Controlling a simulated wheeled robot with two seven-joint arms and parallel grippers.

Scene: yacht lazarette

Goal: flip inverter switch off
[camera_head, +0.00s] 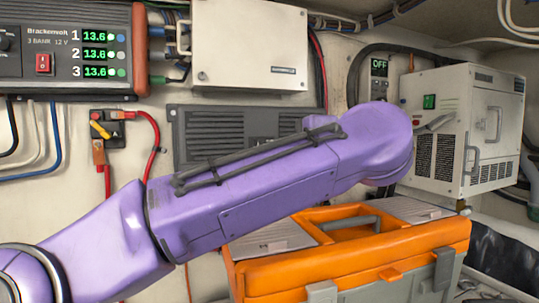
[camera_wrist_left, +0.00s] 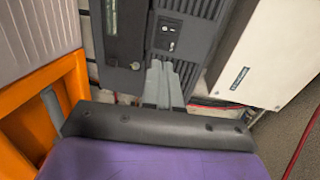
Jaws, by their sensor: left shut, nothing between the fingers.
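A dark grey finned unit (camera_head: 215,125) is on the wall below the white box; my purple left arm hides its lower right part in the head view. It also fills the upper middle of the left wrist view (camera_wrist_left: 188,60), where its face carries a small black switch panel (camera_wrist_left: 169,32) with white marks. The switch position is too small to tell. My left gripper (camera_wrist_left: 163,72) is shut and empty, its fingertips just short of that panel; contact cannot be told. The arm seems to hide the gripper in the head view. A small wall panel (camera_head: 379,68) reads OFF in green.
An orange toolbox (camera_head: 350,270) stands below my arm. A white cabinet (camera_head: 465,125) with a green switch is at right. The white box (camera_head: 248,45) is above the finned unit. A charger (camera_head: 65,50) with a red switch is at upper left. Cables hang around them.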

